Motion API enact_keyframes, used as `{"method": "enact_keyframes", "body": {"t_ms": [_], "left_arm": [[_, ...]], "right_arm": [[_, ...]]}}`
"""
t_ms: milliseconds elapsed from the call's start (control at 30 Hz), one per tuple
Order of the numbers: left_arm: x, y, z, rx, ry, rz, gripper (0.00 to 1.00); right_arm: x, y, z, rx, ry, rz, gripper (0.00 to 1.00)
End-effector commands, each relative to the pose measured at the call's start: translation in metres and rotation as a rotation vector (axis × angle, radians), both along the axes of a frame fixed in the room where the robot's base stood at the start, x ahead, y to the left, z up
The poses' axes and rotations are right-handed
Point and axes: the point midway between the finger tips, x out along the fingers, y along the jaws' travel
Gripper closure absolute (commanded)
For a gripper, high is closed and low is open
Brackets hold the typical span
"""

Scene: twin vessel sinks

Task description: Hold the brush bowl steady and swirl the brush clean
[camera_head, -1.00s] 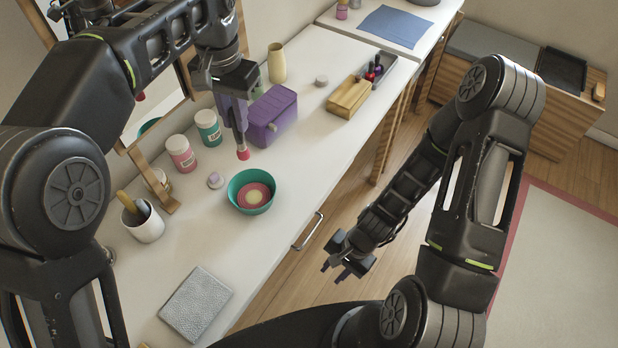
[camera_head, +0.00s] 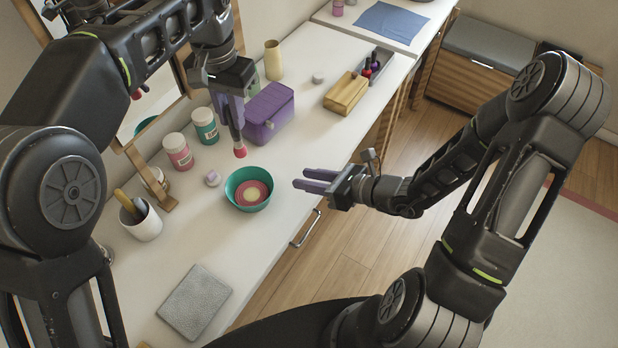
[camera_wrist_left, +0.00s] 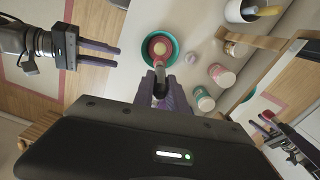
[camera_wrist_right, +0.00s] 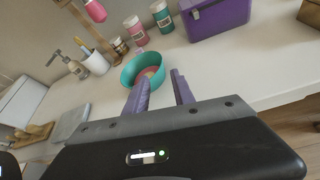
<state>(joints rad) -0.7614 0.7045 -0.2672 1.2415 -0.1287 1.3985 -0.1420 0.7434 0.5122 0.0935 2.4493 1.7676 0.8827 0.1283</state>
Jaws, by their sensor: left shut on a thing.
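The teal brush bowl (camera_head: 232,193) stands on the white counter, with a pink and cream round inside. It also shows in the left wrist view (camera_wrist_left: 147,47) and the right wrist view (camera_wrist_right: 128,72). My left gripper (camera_head: 232,118) points down above and behind the bowl, shut on the brush.
Pink (camera_head: 178,152) and teal (camera_head: 205,126) jars, a purple box (camera_head: 270,115) and a small round piece (camera_head: 213,178) stand behind the bowl. A white cup (camera_head: 142,222) with tools is left. A grey folded mat (camera_head: 195,302) lies in front. The counter right of the bowl is bare.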

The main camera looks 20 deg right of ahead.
Motion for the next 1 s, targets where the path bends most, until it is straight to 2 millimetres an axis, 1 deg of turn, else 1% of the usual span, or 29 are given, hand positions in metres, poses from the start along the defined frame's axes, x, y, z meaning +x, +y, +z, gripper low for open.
{"method": "enact_keyframes", "body": {"t_ms": [200,367,467,800,1000], "left_arm": [[0.000,0.000,0.000,0.000,0.000,0.000,1.00],[0.000,0.000,0.000,0.000,0.000,0.000,1.00],[0.000,0.000,0.000,0.000,0.000,0.000,1.00],[0.000,0.000,0.000,0.000,0.000,0.000,1.00],[0.000,0.000,0.000,0.000,0.000,0.000,1.00]], "right_arm": [[0.002,0.002,-0.002,-0.001,0.001,0.003,0.70],[0.010,0.010,-0.006,-0.001,0.001,0.004,0.70],[0.019,0.020,-0.012,0.001,0.001,0.006,0.70],[0.062,0.059,-0.035,0.000,0.001,0.005,0.70],[0.078,0.072,-0.043,-0.003,0.001,0.004,0.70]]}}
